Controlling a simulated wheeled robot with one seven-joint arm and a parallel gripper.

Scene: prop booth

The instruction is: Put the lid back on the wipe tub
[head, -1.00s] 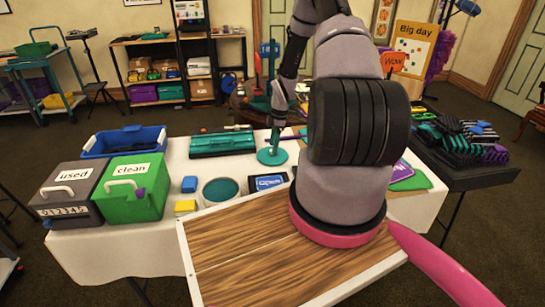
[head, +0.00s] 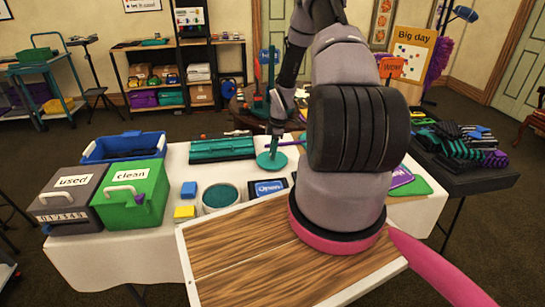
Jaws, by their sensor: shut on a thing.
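The wipe tub (head: 221,209) is a round, pale-walled tub with a teal inside, standing open near the front of the white-clothed table. A teal disc with an upright stem, which looks like the lid (head: 271,161), is right of and behind the tub. My gripper (head: 276,127) is at the top of that stem and is shut on it, with the disc below. The fingertips are small and partly dark in this view. I cannot tell whether the disc touches the tablecloth or hangs just above it.
An "Open" sign (head: 268,188) lies right of the tub. A teal case (head: 222,149) sits behind. A wooden board (head: 235,245) fills the front.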

